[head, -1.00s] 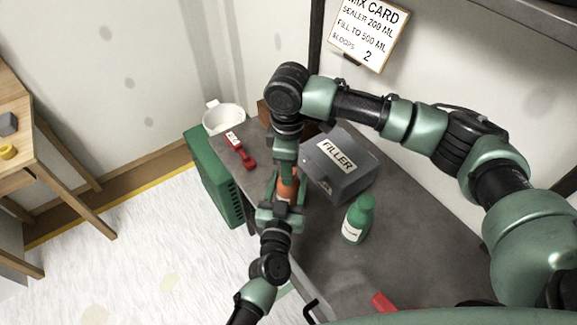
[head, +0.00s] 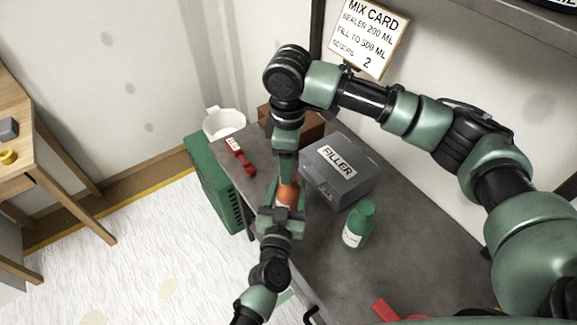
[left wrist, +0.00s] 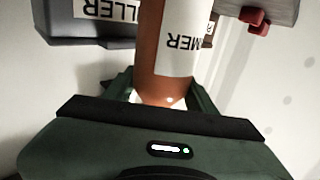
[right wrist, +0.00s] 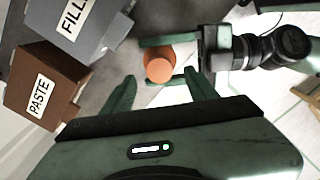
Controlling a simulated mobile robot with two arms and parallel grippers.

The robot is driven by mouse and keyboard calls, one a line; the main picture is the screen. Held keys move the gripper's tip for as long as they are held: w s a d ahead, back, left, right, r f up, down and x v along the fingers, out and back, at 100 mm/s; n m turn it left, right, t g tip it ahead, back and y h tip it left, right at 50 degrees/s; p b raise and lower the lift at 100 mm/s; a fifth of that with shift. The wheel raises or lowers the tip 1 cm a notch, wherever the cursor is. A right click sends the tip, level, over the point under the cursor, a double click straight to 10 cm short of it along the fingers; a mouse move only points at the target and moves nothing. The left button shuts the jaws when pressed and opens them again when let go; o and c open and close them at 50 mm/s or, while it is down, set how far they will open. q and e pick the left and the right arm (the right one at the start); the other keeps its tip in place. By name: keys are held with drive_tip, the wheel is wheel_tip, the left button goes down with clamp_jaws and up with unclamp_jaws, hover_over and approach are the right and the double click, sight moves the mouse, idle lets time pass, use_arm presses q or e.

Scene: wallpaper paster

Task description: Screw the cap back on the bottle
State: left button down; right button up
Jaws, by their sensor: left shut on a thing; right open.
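An orange bottle (head: 288,192) with a white label, partly readable as "MER" in the left wrist view (left wrist: 183,40), stands upright over the table's left edge. My left gripper (head: 282,212) is shut around its body. My right gripper (head: 287,170) is open, pointing down just above the bottle. In the right wrist view its fingers (right wrist: 160,88) are spread, and the round orange top (right wrist: 159,65) lies between and a little beyond the tips. The top looks like an orange cap on the bottle; whether it is screwed down I cannot tell.
A grey FILLER box (head: 338,172) and a green bottle (head: 358,226) stand right of the grippers on the grey table (head: 405,240). A brown PASTE box (right wrist: 42,85), a red tool (head: 240,157) and a white bucket (head: 222,122) are behind. The table's middle right is clear.

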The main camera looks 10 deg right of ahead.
drive_tip(key=shift+c, duration=0.4)
wheel_tip(320, 180, up, 2)
drive_tip(key=shift+w+r+n, duration=0.15)
drive_tip(key=shift+n, duration=1.05)
drive_tip(key=shift+r+n, duration=0.6)
drive_tip(key=shift+n, duration=0.2)
drive_tip(key=shift+f, duration=0.1)
drive_tip(key=shift+f, duration=3.95)
clamp_jaws()
